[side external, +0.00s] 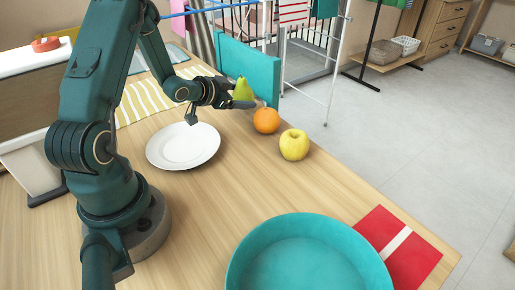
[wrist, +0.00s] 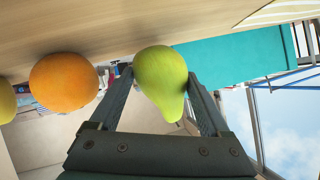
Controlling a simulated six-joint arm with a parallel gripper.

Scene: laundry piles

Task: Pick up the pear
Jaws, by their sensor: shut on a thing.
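The green pear (side external: 242,89) is in my gripper (side external: 240,100) near the far edge of the wooden table in the side view. In the wrist view the pear (wrist: 162,80) sits between the two fingers of my gripper (wrist: 160,85), its narrow end pointing toward the palm. The gripper is shut on it. I cannot tell whether the pear still touches the table.
An orange (side external: 266,120) and a yellow apple (side external: 294,144) stand close by on the table. The table's middle is clear.

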